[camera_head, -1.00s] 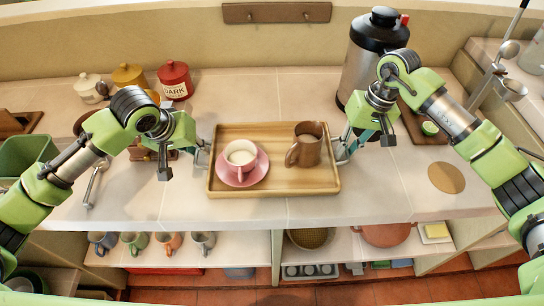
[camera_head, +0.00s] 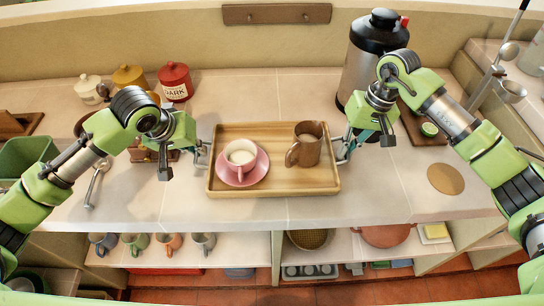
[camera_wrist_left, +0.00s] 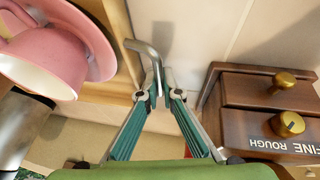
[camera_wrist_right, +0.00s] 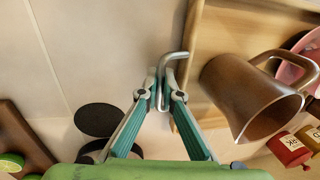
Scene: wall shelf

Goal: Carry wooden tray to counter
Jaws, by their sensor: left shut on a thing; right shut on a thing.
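The wooden tray (camera_head: 275,188) is on or just over the counter (camera_head: 300,210), near its front edge; I cannot tell whether it touches. On it are a pink cup (camera_head: 240,157) on a pink saucer (camera_head: 262,172) at left and a brown mug (camera_head: 307,146) at right, both upright. My left gripper (camera_wrist_left: 160,92) is shut on the tray's left metal handle (camera_wrist_left: 143,48). My right gripper (camera_wrist_right: 162,85) is shut on the right metal handle (camera_wrist_right: 174,55). In the head view both grippers sit at the tray's two short sides, partly hidden by the arms.
A large flask (camera_head: 370,60) stands behind the right arm. Red (camera_head: 175,82) and yellow (camera_head: 128,76) canisters stand at back left. A wooden drawer box (camera_wrist_left: 265,110) is close beside my left gripper. A board with lime (camera_head: 429,130) lies at right.

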